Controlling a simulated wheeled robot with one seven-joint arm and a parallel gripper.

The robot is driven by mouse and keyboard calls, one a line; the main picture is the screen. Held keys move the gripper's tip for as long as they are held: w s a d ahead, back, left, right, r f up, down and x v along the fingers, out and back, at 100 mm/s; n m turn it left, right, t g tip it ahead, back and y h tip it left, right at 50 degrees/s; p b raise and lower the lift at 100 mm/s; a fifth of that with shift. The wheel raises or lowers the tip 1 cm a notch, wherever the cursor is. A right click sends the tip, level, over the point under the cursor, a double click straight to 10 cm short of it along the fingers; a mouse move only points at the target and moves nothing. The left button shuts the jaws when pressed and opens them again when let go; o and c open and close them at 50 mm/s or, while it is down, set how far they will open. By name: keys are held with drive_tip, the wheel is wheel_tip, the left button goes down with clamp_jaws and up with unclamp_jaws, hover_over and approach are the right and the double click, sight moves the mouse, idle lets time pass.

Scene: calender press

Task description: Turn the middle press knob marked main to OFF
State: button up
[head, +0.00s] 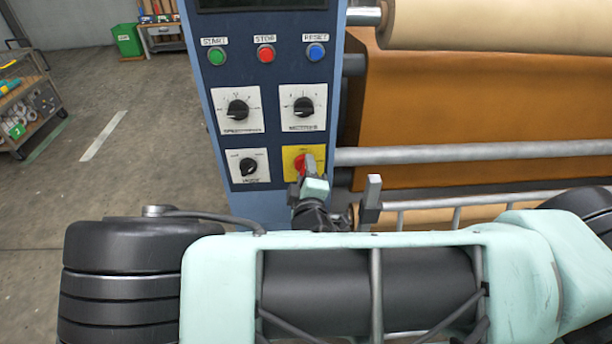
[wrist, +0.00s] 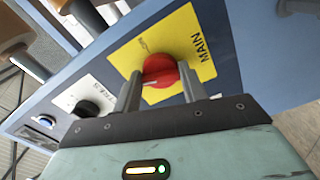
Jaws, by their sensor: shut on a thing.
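The red knob (head: 302,162) sits on a yellow plate (head: 290,151) at the lower right of the press panel in the head view. In the wrist view the red knob (wrist: 159,72) is large and its yellow plate (wrist: 184,28) reads MAIN. A small dark label on the plate is too small to read surely. A pale mark shows on the knob's near side. My gripper (wrist: 160,78) is shut on the red knob, one finger on each side. In the head view my gripper (head: 307,176) covers the knob's lower part.
Black knobs on white plates (head: 238,110) (head: 303,107) (head: 248,166) sit above and left of the red knob. Green, red and blue buttons (head: 266,53) line the panel's top. A metal roller (head: 460,153) runs right of the panel. Open floor (head: 110,90) lies left.

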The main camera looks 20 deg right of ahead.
drive_tip(key=shift+n, duration=1.7)
drive_tip(key=o, duration=1)
drive_tip(key=shift+s, duration=0.1)
drive_tip(key=v, duration=1.2)
drive_tip(key=shift+b, duration=0.35)
